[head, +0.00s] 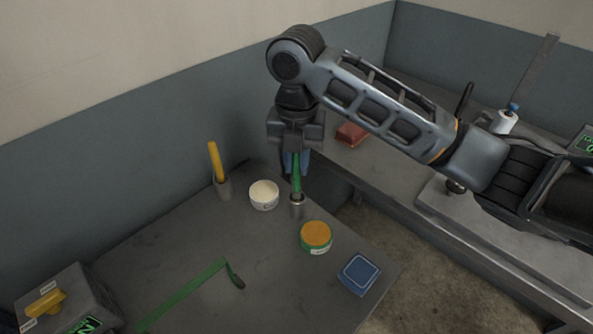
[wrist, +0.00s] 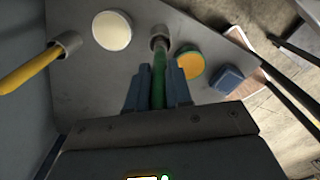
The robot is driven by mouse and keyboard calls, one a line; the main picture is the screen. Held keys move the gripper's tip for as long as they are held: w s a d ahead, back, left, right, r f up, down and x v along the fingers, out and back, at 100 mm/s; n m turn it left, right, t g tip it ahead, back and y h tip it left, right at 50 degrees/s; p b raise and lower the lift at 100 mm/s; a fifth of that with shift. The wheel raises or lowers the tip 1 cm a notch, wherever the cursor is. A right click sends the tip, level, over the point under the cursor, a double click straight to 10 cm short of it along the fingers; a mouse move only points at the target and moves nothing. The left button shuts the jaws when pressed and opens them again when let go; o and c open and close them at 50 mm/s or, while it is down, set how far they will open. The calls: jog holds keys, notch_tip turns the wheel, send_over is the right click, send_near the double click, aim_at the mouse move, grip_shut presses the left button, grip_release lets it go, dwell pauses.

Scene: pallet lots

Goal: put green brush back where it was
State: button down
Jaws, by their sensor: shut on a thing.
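The green brush (head: 296,178) hangs roughly upright below my gripper (head: 295,158), whose fingers are shut on its upper part. Its lower end meets the mouth of a small grey metal cup (head: 297,208) on the table. In the wrist view the green brush (wrist: 158,80) runs between the blue fingers (wrist: 157,88) to the cup (wrist: 159,38). I cannot tell how deep it sits inside the cup. The brush's top is hidden by the gripper.
A yellow-handled tool (head: 215,162) stands in another cup (head: 224,188). A white tub (head: 264,196), an orange-topped tin (head: 316,235) and a blue block (head: 359,273) stand nearby. A green strip (head: 185,294) with a dark end lies in front. A grey box (head: 68,300) is at lower left.

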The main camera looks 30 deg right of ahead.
aim_at(297, 172)
jog(key=shift+f, duration=1.55)
jog(key=shift+f, duration=0.2)
jog(key=c, duration=1)
grip_release()
jog(key=shift+c, duration=0.2)
notch_tip(297, 172, up, 12)
jog(key=shift+r, duration=0.2)
